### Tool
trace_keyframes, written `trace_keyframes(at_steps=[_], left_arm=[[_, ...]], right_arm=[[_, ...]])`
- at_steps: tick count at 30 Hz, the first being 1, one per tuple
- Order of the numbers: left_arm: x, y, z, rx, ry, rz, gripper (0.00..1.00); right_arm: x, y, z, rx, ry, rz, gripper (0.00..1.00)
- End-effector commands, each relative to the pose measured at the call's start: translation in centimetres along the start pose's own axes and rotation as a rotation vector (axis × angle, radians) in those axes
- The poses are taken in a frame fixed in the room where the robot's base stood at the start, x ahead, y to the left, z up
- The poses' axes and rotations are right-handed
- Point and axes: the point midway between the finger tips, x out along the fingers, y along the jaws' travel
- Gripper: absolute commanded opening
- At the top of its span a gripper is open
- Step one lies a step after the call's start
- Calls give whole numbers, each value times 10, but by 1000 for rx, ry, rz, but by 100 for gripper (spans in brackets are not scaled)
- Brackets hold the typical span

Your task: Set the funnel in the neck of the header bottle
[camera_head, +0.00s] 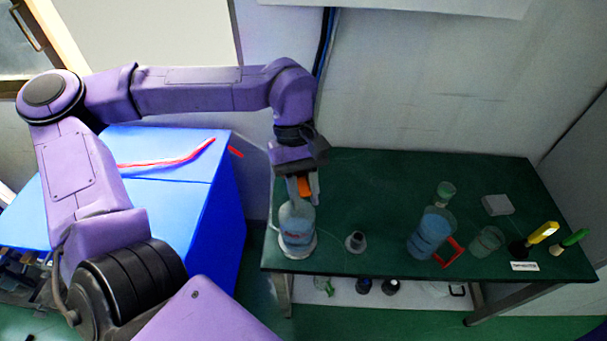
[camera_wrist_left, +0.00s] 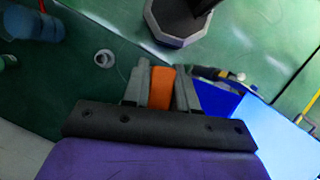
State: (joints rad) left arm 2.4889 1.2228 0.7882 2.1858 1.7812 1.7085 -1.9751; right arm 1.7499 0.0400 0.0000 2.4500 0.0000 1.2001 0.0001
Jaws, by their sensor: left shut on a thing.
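The header bottle appears to be the clear bottle with blue liquid (camera_head: 297,228) at the left end of the green table, on a pale round base. My left gripper (camera_head: 304,188) points down just above its top, shut on an orange piece (camera_wrist_left: 160,88) that also shows between the fingers in the head view. The orange piece may be the funnel; its lower end is hidden. I cannot tell whether it touches the neck or is in it. The bottle cannot be made out in the left wrist view. My right gripper is not in view.
A small grey ring-like part (camera_head: 356,242) stands right of the bottle. Farther right are a large blue-filled container (camera_head: 431,232), a red frame (camera_head: 448,252), a clear cup (camera_head: 487,241) and yellow- and green-handled tools (camera_head: 543,232). A blue cabinet (camera_head: 190,150) stands left of the table.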

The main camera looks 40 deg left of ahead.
Motion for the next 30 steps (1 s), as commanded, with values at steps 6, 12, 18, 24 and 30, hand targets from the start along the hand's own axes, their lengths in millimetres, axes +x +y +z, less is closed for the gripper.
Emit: trace_keyframes(at_steps=[6,12,18,24,30], left_arm=[[1,0,0,0,0,0,0],[5,0,-3,0,0,0,0],[10,0,-5,0,0,0,0],[14,0,-7,0,0,-1,0],[18,0,-10,0,0,0,0]], right_arm=[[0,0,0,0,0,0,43],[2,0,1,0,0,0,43],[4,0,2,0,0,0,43],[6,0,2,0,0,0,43],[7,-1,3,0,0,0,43]])
